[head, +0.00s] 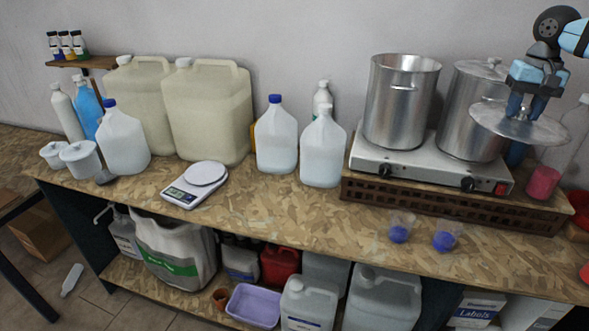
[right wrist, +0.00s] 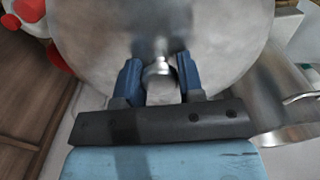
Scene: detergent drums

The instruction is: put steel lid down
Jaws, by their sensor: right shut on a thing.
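A round steel lid (head: 505,124) hangs in the air in front of the right steel pot on the hot plate. My right gripper (head: 522,112) is above the lid, shut on its knob, and holds it roughly level with a slight tilt. In the right wrist view the lid (right wrist: 215,50) fills the upper middle, with its knob between the blue fingers of my gripper (right wrist: 158,75). The left pot (head: 402,103) is open, with no lid on it. The right pot (head: 462,115) has a lid on top, partly behind my arm. My left gripper is not in view.
The pots stand on a two-burner hot plate (head: 428,170) on a brown crate (head: 440,207). Two small cups with blue contents (head: 399,230) (head: 446,238) stand before it. A bottle with pink liquid (head: 543,180) is at the right. The bench front (head: 290,215) is clear.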

